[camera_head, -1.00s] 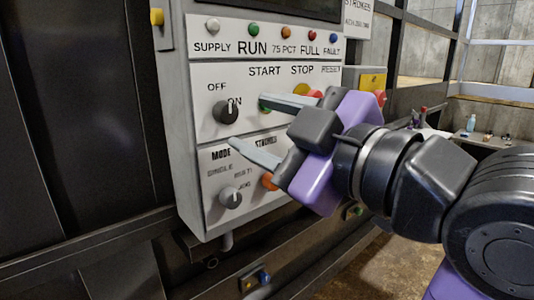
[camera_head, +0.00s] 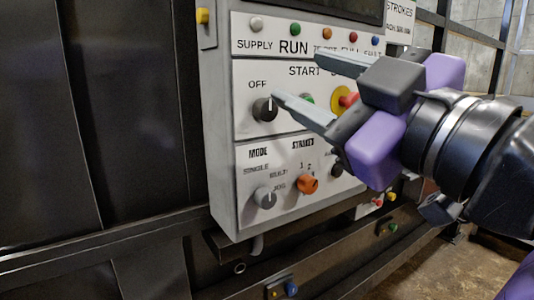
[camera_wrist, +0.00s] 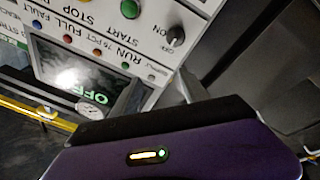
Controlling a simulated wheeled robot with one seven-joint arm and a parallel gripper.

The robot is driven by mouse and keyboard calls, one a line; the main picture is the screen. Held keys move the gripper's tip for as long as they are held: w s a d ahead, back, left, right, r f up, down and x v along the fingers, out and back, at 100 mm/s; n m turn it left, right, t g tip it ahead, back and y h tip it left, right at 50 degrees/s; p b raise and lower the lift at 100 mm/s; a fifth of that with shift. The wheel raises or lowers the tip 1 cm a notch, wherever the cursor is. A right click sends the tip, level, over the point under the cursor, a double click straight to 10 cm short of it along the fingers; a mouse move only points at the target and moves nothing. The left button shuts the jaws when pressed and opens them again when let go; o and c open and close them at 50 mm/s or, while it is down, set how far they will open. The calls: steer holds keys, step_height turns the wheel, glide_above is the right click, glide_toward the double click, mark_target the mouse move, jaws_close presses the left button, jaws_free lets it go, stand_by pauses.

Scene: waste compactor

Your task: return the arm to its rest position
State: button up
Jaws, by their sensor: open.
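My gripper (camera_head: 297,78) is open and empty in front of the control panel (camera_head: 222,130) in the head view. Its upper finger lies across the lamp labels and its lower finger points toward the black OFF/ON knob (camera_head: 265,109). I cannot tell whether the lower fingertip touches the panel. My arm reaches in from the right edge. The gripper covers part of the START and STOP row. In the wrist view the panel shows rotated, with the green START button (camera_wrist: 130,8), the black knob (camera_wrist: 175,37) and a lit screen (camera_wrist: 75,70).
The red stop button (camera_head: 347,99) on its yellow plate is close behind the fingers. An orange knob (camera_head: 308,184) and a grey mode knob (camera_head: 264,198) sit lower on the panel. A dark metal wall (camera_head: 90,120) fills the left. Floor shows at lower right.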

steer(key=s+d+f+m+t+h, duration=0.1)
steer(key=d+f+m+t+h, duration=0.15)
steer(key=d+f+m, duration=0.4)
steer(key=s+d+f+m+t+h, duration=0.1)
steer(key=f+m+h, duration=0.25)
steer(key=f, duration=0.55)
steer(key=s+d+f+m+t+h, duration=0.2)
steer(key=d+f+m+h, duration=0.15)
steer(key=f, duration=0.35)
steer(key=s+d+f+g+p, duration=0.1)
steer(key=s+f+g, duration=0.7)
steer(key=s+f, duration=1.7)
steer(key=s+d, duration=0.1)
steer(key=s, duration=0.2)
steer(key=shift+f+h, duration=0.35)
steer(key=shift+m, duration=0.25)
